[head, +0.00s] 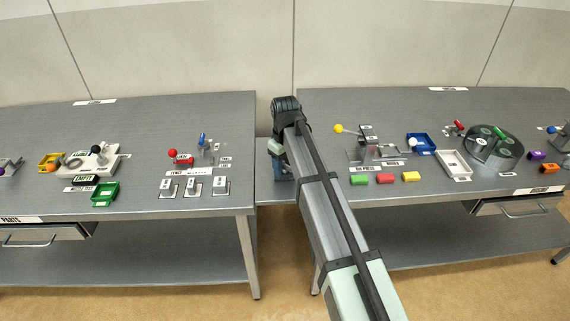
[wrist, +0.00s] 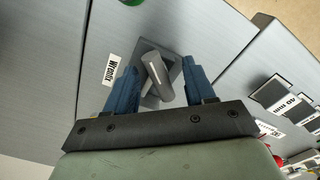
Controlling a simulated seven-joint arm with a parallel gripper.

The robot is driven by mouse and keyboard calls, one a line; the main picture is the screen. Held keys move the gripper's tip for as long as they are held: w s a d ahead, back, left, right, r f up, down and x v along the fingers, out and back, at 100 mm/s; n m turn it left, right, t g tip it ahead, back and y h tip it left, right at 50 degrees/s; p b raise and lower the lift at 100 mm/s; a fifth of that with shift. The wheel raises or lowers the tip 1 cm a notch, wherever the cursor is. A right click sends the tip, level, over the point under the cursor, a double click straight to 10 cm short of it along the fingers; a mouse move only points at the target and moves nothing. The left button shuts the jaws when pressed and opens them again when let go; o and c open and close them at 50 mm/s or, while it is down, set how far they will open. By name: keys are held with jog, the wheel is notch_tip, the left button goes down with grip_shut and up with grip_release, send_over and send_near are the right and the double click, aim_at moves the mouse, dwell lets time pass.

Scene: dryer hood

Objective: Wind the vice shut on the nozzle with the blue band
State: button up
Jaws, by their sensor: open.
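My gripper (wrist: 159,68) has two blue fingers spread wide. A grey rounded piece (wrist: 155,70) on a dark square plate shows between and beyond the fingers; I cannot tell whether they touch it. In the head view my gripper (head: 283,172) hangs low between the two tables, partly behind my arm. On the left table stand a red-balled device (head: 173,154) with a red part and a small blue upright piece (head: 202,138). I cannot make out for certain which item is the vice, or a nozzle with a blue band.
The left table (head: 130,115) also holds a yellow tray (head: 48,161) and a green tray (head: 105,194). The right table (head: 400,110) carries a yellow-knobbed press (head: 366,135), coloured blocks, a blue tray (head: 421,142) and a round dark turntable (head: 494,146). The tables' rear areas are clear.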

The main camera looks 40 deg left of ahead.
jog(key=shift+r, duration=2.85)
